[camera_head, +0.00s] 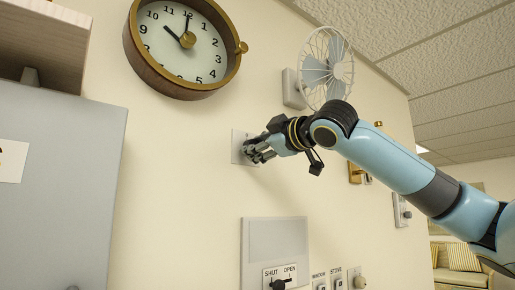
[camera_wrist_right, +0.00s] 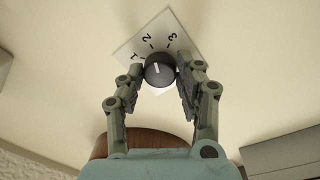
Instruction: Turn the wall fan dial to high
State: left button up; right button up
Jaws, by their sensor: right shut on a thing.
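The fan dial (camera_wrist_right: 159,70) is a round dark knob with a white pointer line, on a white plate (camera_wrist_right: 157,40) marked 1, 2 and 3. In the wrist view its pointer line points roughly toward the 2. My right gripper (camera_wrist_right: 162,74) is shut on the dial, one finger on each side of it. In the head view my right gripper (camera_head: 256,150) is at the white wall plate (camera_head: 237,147) and hides the knob. The white wall fan (camera_head: 328,68) is above and right of the plate. My left gripper is not in view.
A round wooden clock (camera_head: 185,40) hangs above left. Below is a grey panel (camera_head: 275,240) with a SHUT/OPEN lever (camera_head: 279,283) and small switches labelled WINDOW and STOVE. A grey cabinet (camera_head: 60,190) stands at the left. Further wall controls (camera_head: 401,211) are at the right.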

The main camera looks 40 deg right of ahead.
jog(key=m, duration=0.3)
jog(key=m+b, duration=0.1)
jog(key=m, duration=0.3)
jog(key=shift+a+f, duration=0.1)
jog(key=shift+f, duration=0.1)
jog(key=shift+b, duration=0.3)
jog(key=o, duration=1.1)
jog(key=shift+o, duration=0.2)
jog(key=shift+r, duration=0.15)
notch_tip(320, 180, up, 10)
jog(key=shift+f, duration=0.1)
